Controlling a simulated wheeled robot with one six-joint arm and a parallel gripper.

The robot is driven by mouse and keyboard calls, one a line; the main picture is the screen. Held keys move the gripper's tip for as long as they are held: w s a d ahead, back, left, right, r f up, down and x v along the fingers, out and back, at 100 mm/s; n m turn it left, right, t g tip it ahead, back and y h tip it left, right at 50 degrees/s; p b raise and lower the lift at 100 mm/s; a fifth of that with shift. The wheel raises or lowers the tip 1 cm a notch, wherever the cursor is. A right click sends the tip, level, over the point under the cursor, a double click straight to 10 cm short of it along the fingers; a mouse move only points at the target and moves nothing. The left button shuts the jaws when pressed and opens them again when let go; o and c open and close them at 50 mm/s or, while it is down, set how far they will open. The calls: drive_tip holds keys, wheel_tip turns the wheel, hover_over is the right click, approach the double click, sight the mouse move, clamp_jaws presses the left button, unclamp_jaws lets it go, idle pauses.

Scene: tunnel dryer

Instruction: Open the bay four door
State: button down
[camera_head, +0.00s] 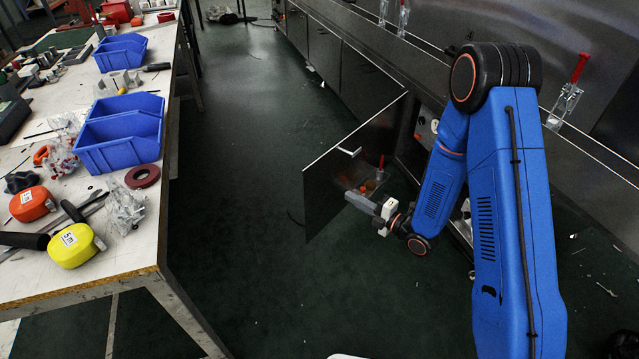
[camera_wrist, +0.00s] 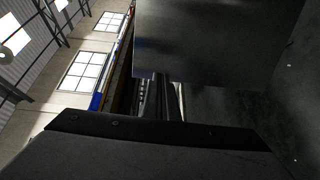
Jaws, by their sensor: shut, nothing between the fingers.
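A dark metal bay door (camera_head: 330,195) stands swung out from the dryer's side into the aisle. A small pale handle (camera_head: 348,152) shows near its upper edge. My gripper (camera_head: 352,199) is shut and empty, low in front of the door's face and below the handle. I cannot tell whether it touches the door. In the wrist view a smooth grey panel (camera_wrist: 220,40), likely this door, fills the upper right, above the dark gripper body (camera_wrist: 160,145). No bay number is readable.
The open bay (camera_head: 424,128) shows pale fittings behind my arm. Closed door panels (camera_head: 325,52) line the dryer farther back. Red-handled clamps (camera_head: 565,98) stand on its ledge. A workbench (camera_head: 150,255) with blue bins (camera_head: 120,135) and tools is at left. The aisle floor (camera_head: 235,200) is mostly clear.

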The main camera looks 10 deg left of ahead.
approach(313, 179)
drive_tip(key=shift+y, duration=0.3)
drive_tip(key=x, duration=0.7)
drive_tip(key=shift+w+f, duration=0.15)
drive_tip(key=shift+f, duration=0.05)
